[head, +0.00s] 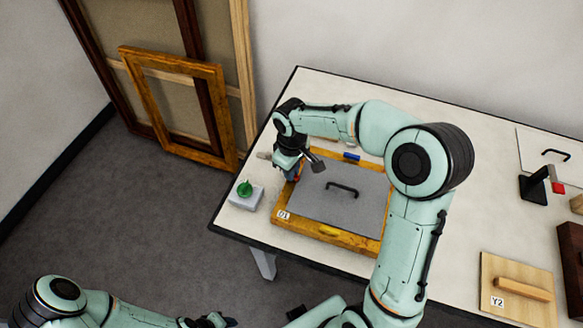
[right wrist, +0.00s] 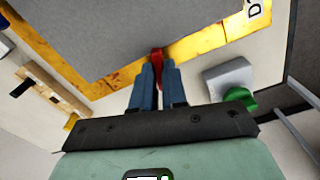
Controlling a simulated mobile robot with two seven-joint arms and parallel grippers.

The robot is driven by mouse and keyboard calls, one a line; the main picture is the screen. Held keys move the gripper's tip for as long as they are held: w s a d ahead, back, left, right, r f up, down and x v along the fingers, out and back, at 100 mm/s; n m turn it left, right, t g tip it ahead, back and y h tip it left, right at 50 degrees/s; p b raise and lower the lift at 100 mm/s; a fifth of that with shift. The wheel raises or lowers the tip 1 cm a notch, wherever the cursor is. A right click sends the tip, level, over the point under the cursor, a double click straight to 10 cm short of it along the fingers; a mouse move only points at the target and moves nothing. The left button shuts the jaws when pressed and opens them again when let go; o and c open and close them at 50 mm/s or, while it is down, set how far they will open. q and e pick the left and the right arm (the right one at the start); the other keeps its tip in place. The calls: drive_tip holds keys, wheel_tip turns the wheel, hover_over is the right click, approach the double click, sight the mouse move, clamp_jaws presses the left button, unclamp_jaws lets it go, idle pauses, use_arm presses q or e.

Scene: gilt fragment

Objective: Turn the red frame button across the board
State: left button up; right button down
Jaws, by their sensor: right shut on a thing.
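The gilt frame (head: 362,242), labelled D1, lies flat on the table with a grey board (head: 320,200) inside it. The board has a black handle (head: 342,188). My right gripper (head: 295,174) is at the frame's left side, pointing down. In the right wrist view its blue fingers are shut on the red button (right wrist: 157,55), at the inner edge of the frame; the fingers hide part of it. A blue button (head: 351,156) sits on the far side and a yellow button (head: 328,231) on the near side. My left gripper (head: 215,320) is low at the bottom edge, away from the table; its jaws are unclear.
A pale block with a green knob (head: 245,188) stands just left of the frame. A wooden panel labelled Y2 (head: 515,292), a black stand with a red part (head: 535,183) and a white panel (head: 550,150) are at right. Empty frames lean on the wall.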

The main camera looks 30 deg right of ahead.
use_arm(q)
drive_tip(key=shift+w+r, duration=0.3)
drive_tip(key=shift+r, duration=0.05)
use_arm(e)
drive_tip(key=shift+n, duration=1.6)
drive_tip(key=c, duration=1.2)
unclamp_jaws()
drive_tip(key=shift+o, duration=0.2)
drive_tip(key=shift+r, duration=0.15)
use_arm(q)
drive_tip(key=shift+w+r+p, duration=0.9)
drive_tip(key=shift+r, duration=0.05)
use_arm(e)
wheel_tip(320, 180, up, 13)
use_arm(q)
drive_tip(key=shift+s, duration=0.1)
